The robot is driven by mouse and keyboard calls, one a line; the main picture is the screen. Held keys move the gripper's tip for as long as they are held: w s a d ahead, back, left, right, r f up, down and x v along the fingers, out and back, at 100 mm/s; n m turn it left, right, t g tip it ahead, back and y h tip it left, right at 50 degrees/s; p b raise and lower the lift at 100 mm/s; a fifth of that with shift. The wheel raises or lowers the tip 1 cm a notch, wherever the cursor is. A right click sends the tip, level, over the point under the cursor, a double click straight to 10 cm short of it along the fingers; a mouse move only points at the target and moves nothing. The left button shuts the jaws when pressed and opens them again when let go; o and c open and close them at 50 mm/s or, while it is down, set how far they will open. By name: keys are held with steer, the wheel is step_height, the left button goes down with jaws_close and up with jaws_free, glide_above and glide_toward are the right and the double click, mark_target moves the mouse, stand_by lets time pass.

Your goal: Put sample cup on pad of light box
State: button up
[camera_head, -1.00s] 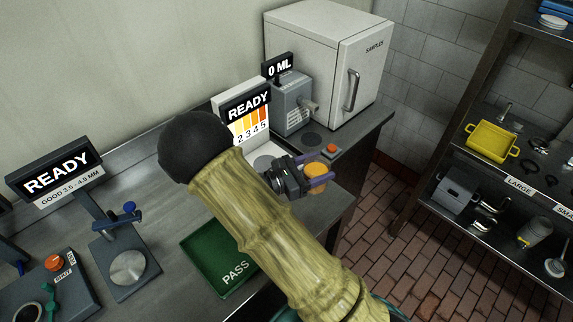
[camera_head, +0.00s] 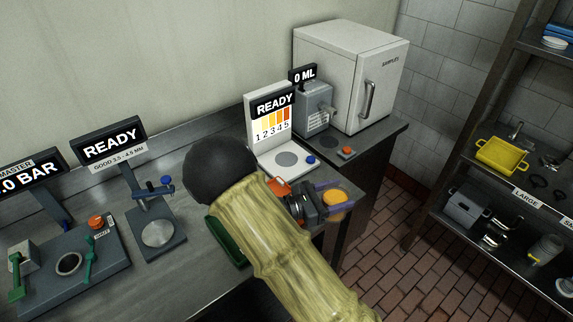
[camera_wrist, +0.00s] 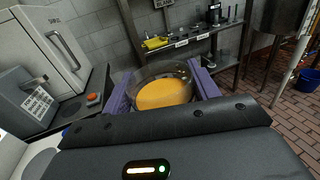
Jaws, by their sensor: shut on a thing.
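The sample cup (camera_wrist: 165,92) is a clear round cup with orange-yellow liquid. My gripper (camera_head: 332,199) is shut on it, with purple fingers on either side, and holds it upright off the counter's right front edge. The cup also shows in the head view (camera_head: 335,198). The light box (camera_head: 270,124) stands against the wall, white, with a READY sign and a yellow-to-red scale marked 1 to 5. Its pad (camera_head: 287,159) is a grey disc on the white base, bare, behind and left of the cup. A blue button (camera_head: 311,160) sits beside the pad.
A grey dispenser (camera_head: 316,108) reading 0 ML and a white samples fridge (camera_head: 350,80) stand right of the light box. An orange button (camera_head: 345,152) is on the counter. A green tray (camera_head: 226,240) is partly hidden by my arm. A gauge stand (camera_head: 157,232) is at left.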

steer(key=shift+s+d+f, duration=0.15)
steer(key=shift+s+f, duration=0.1)
steer(key=shift+s, duration=0.05)
steer(key=shift+d+f+t, duration=0.15)
steer(key=shift+f+t, duration=0.15)
steer(key=shift+f, duration=0.05)
steer(key=d+f+n+t+y, duration=0.1)
steer(key=d+f+n+t, duration=0.1)
steer(key=f, duration=0.7)
steer(key=s+d+f+n+t+y, duration=0.1)
steer(key=d+f+n+t+y, duration=0.1)
steer(key=f, duration=0.6)
steer(key=d+t, duration=0.1)
steer(key=d, duration=0.1)
steer(key=shift+d+f, duration=0.35)
steer(key=shift+d, duration=0.05)
